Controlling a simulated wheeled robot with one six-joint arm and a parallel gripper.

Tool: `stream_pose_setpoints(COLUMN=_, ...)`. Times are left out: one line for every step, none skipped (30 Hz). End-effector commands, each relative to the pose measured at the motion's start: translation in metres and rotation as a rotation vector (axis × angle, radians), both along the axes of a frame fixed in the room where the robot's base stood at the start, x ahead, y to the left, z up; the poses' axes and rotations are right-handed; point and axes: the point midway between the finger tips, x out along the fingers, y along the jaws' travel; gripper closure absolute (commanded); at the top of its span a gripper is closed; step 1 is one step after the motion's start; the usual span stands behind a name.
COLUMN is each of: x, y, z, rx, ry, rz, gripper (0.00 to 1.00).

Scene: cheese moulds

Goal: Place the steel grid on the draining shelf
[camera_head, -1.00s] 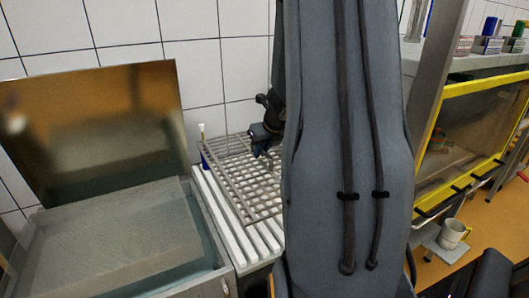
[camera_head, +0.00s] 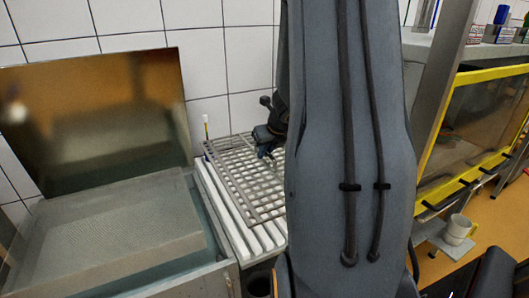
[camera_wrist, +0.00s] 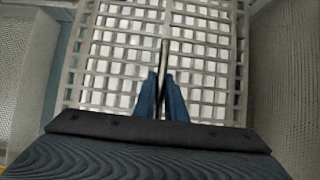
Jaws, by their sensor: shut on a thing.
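The steel grid (camera_head: 252,180) is a flat metal lattice over the white slatted draining shelf (camera_head: 235,232). My gripper (camera_head: 268,148) is at the grid's far side in the head view, partly hidden behind my arm. In the wrist view the blue fingertips of my gripper (camera_wrist: 161,98) are closed on a bar of the grid (camera_wrist: 108,70). The grid lies close above the slats and looks nearly level; I cannot tell whether it touches them. My arm hides its right part.
A thin upright stick with a yellow tip (camera_head: 206,127) stands at the shelf's back left.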

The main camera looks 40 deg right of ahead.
Motion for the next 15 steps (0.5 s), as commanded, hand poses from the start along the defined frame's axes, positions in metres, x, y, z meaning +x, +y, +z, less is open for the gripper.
stream_pose_setpoints(x=0.0013, y=-0.0009, z=0.0003, rx=-0.002, ry=-0.004, rz=-0.001, gripper=1.00)
stream_pose_setpoints(x=0.0012, y=-0.0009, z=-0.0003, rx=-0.002, ry=-0.004, rz=-0.001, gripper=1.00)
stream_pose_setpoints(x=0.0012, y=-0.0009, z=-0.0011, rx=-0.002, ry=-0.004, rz=-0.001, gripper=1.00)
stream_pose_setpoints(x=0.0013, y=-0.0009, z=-0.0017, rx=-0.002, ry=-0.004, rz=-0.001, gripper=1.00)
stream_pose_setpoints(x=0.0013, y=-0.0009, z=-0.0023, rx=-0.002, ry=-0.004, rz=-0.001, gripper=1.00)
stream_pose_setpoints(x=0.0012, y=-0.0009, z=-0.0031, rx=-0.002, ry=-0.004, rz=-0.001, gripper=1.00)
stream_pose_setpoints(x=0.0013, y=-0.0009, z=-0.0036, rx=-0.002, ry=-0.004, rz=-0.001, gripper=1.00)
stream_pose_setpoints(x=0.0012, y=-0.0009, z=-0.0039, rx=-0.002, ry=-0.004, rz=-0.001, gripper=1.00)
stream_pose_setpoints(x=0.0011, y=-0.0009, z=-0.0035, rx=-0.002, ry=-0.004, rz=-0.001, gripper=1.00)
stream_pose_setpoints(x=0.0011, y=-0.0010, z=-0.0033, rx=-0.002, ry=-0.004, rz=0.000, gripper=1.00)
stream_pose_setpoints(x=-0.0001, y=-0.0001, z=-0.0051, rx=0.000, ry=0.000, rz=0.000, gripper=0.88)
stream_pose_setpoints(x=-0.0001, y=-0.0001, z=-0.0050, rx=0.000, ry=0.000, rz=0.000, gripper=0.81)
stream_pose_setpoints(x=-0.0001, y=-0.0001, z=-0.0050, rx=0.000, ry=0.000, rz=0.000, gripper=0.76)
stream_pose_setpoints(x=-0.0001, y=-0.0001, z=-0.0050, rx=0.000, ry=0.000, rz=0.000, gripper=0.71)
stream_pose_setpoints(x=-0.0001, y=-0.0001, z=-0.0050, rx=0.000, ry=0.000, rz=0.000, gripper=0.71)
